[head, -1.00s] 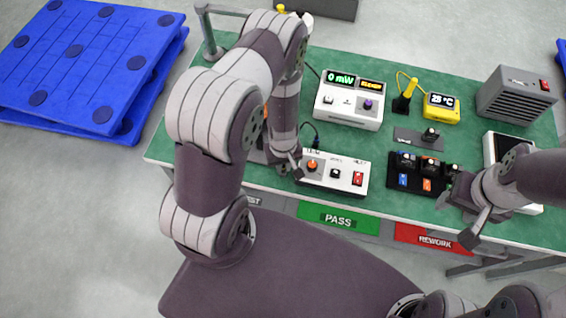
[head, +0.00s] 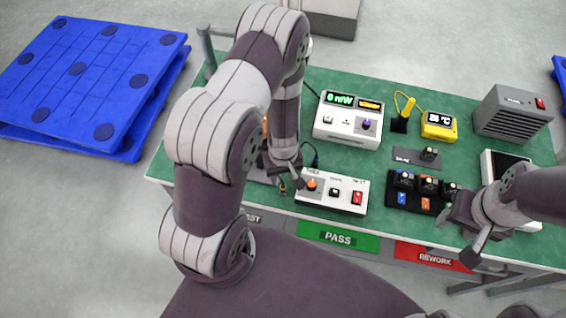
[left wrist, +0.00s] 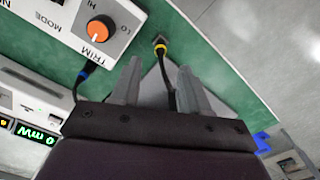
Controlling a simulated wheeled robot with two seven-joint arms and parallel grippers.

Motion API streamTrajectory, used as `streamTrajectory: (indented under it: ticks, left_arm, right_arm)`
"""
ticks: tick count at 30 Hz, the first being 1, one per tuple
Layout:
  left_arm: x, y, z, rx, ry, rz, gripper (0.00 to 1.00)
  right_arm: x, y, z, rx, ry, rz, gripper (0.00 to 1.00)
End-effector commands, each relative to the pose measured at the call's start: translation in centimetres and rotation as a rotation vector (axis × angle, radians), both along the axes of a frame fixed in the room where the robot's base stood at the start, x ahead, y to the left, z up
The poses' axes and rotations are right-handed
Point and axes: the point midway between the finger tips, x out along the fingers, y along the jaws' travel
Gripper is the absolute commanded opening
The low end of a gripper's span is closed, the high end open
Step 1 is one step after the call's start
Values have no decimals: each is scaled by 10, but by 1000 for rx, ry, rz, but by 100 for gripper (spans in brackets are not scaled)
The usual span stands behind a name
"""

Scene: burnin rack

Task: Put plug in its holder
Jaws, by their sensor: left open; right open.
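A plug with a yellow band (left wrist: 160,45) and a dark cable lies beyond my left fingertips in the left wrist view, near the table edge. Its cable runs back between the fingers. In the head view a small yellow spot of it (head: 283,187) shows beside the trim box. My left gripper (left wrist: 160,68) is open around the cable, not closed on it; it also shows in the head view (head: 288,180). My right gripper (head: 454,222) is open and empty beside the black rack (head: 393,192). I cannot tell which thing is the plug's holder.
The white trim box (head: 325,203) with an orange knob (left wrist: 98,30) stands right of my left gripper. A blue-banded plug (left wrist: 85,72) is in its side. A power meter (head: 348,125), a yellow thermometer (head: 440,132) and a grey vented box (head: 510,115) stand behind on the green table (head: 235,85).

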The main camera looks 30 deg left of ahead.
Motion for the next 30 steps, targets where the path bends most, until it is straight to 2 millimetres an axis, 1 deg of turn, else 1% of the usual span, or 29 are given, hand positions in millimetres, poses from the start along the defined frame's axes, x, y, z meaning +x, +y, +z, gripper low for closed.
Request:
streamTrajectory:
  ticks: [1, 3, 6, 8, 11, 28, 29, 30]
  left_arm:
    - [0, 0, 21, 0, 0, 0, 45]
    - [0, 0, 38, 0, 1, 0, 45]
    - [0, 0, 55, 0, 1, 0, 45]
    - [-1, 0, 60, 0, 1, 0, 45]
    - [-1, 0, 63, 0, 1, 0, 45]
    - [0, 0, 62, 0, 1, -1, 45]
    - [-2, -1, 62, -3, 7, -10, 45]
    - [-8, -3, 62, -16, 30, -37, 45]
  right_arm:
    - [0, 0, 13, 0, 0, 0, 50]
    - [0, 0, 22, 0, 0, 0, 50]
    - [0, 0, 31, 0, 0, 0, 50]
    - [0, 0, 33, 0, 0, 0, 50]
    - [0, 0, 34, 0, 0, 0, 50]
    - [0, 0, 33, 0, 0, 0, 50]
    - [0, 0, 33, 0, 0, 0, 50]
    - [0, 0, 33, 0, 0, 0, 50]
